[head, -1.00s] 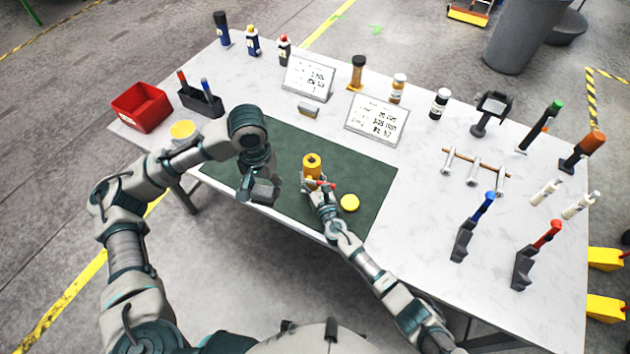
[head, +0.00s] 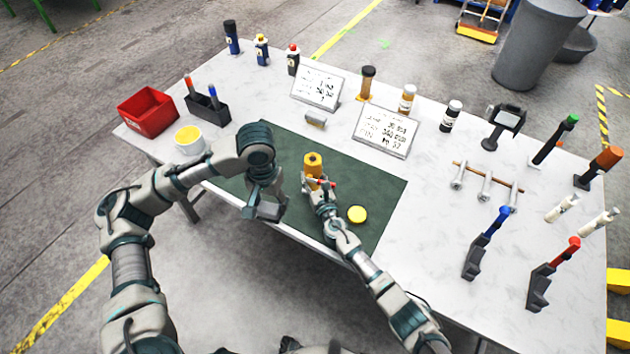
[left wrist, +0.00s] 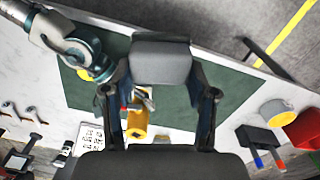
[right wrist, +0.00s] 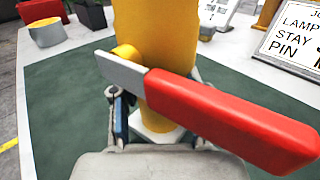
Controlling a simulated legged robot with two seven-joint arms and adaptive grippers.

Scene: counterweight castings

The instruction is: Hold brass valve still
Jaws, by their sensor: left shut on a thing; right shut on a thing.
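My right gripper (head: 322,192) is shut on the valve. In the right wrist view the valve body (right wrist: 158,40) rises between the fingers, and the red lever (right wrist: 235,120) crosses in front, hiding part of the grip. My left gripper (head: 265,205) is left of the valve, apart from it, shut on a grey block. In the left wrist view the grey block (left wrist: 160,62) spans the fingers, with the valve (left wrist: 137,122) beyond.
A yellow disc (head: 357,214) lies right of the valve. Two white sign plates (head: 385,130) stand behind the mat. A red bin (head: 148,112), a white-sided pot (head: 190,140) and a dark pen holder (head: 208,110) are at left. Several tools stand at right.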

